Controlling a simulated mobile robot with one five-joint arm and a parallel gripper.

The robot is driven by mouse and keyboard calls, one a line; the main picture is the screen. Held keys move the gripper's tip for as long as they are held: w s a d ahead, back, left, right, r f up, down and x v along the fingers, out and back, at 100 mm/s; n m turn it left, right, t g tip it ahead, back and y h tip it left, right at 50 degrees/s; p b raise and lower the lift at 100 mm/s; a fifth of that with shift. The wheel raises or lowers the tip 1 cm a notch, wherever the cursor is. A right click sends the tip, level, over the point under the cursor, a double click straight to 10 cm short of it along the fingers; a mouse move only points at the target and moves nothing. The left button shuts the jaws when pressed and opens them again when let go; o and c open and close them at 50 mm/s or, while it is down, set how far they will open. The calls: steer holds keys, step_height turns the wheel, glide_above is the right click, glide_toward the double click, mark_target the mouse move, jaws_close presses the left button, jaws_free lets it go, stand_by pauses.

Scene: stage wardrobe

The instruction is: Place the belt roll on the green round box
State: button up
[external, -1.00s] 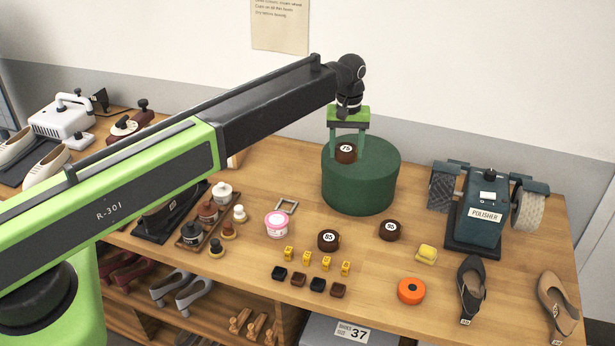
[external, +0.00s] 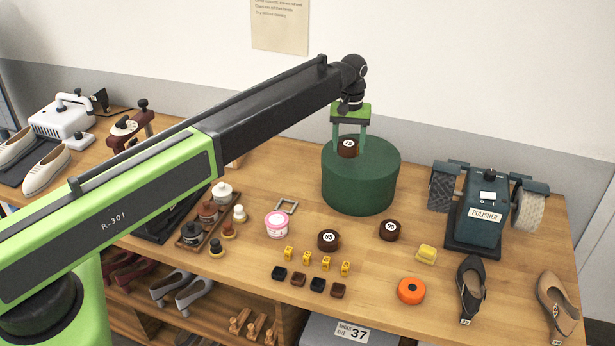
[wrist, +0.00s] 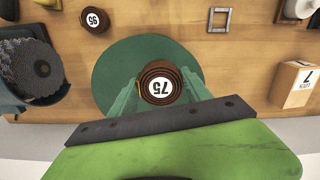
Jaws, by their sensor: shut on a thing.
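The belt roll labelled 75 (external: 347,148) is a dark brown coil with a white round label. My gripper (external: 349,146) is shut on it, with one green finger on each side. The roll is over the top of the green round box (external: 360,184), a dark green drum on the table. In the wrist view the roll (wrist: 160,84) lies between the fingers, with the box lid (wrist: 110,76) around it. I cannot tell whether the roll touches the lid. Two more brown rolls, labelled 85 (external: 328,240) and 95 (external: 389,230), lie on the table in front of the box.
The polisher (external: 482,213) stands right of the box. Two shoes stand at the right front.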

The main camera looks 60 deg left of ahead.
mark_target(348, 154)
steer(key=shift+a+f+b, duration=0.15)
steer(key=shift+f+b, duration=1.95)
steer(key=shift+f, duration=0.15)
steer(key=shift+r, duration=0.25)
steer(key=shift+f, duration=0.15)
steer(key=o, duration=1.5)
steer(key=shift+c, duration=0.2)
step_height(348, 154, up, 12)
steer(key=p, duration=1.2)
steer(key=shift+r+p, duration=0.25)
steer(key=shift+p, duration=0.05)
steer(key=shift+f, duration=0.1)
